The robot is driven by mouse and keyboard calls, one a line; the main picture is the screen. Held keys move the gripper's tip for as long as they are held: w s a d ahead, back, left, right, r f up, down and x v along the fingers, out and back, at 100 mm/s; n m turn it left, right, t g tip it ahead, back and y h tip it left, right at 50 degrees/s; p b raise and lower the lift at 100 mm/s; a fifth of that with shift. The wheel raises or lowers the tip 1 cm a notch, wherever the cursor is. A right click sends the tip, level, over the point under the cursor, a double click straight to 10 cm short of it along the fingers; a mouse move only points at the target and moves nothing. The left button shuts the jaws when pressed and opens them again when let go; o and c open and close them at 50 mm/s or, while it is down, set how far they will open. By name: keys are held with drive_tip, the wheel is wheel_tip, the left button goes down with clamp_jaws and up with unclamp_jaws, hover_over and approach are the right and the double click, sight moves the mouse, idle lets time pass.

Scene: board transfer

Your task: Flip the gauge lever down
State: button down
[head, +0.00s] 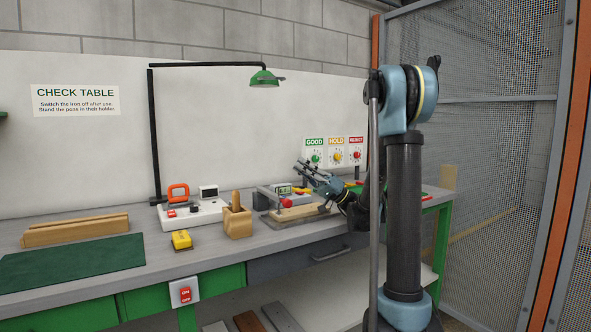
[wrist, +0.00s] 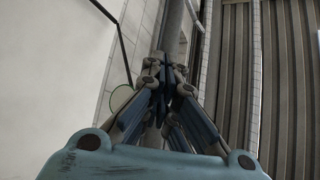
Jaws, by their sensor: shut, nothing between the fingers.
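A test device that looks like the gauge (head: 270,195), grey with a small green display, stands on the bench behind a dark plate with a wooden block (head: 297,213) on it. I cannot clearly make out its lever; my gripper and arm cover part of that area. My gripper (head: 302,167) is shut and empty, pointing up and left, and in the picture sits just above and right of the device. I cannot tell whether it touches anything. In the wrist view the closed fingers (wrist: 165,72) point up, with wall and ceiling behind and no gauge in sight.
A green lamp (head: 264,78) hangs above. A mesh fence (head: 490,130) is on the right.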

drive_tip(key=d, duration=0.9)
drive_tip(key=shift+w+d, duration=0.35)
drive_tip(key=shift+w, duration=0.05)
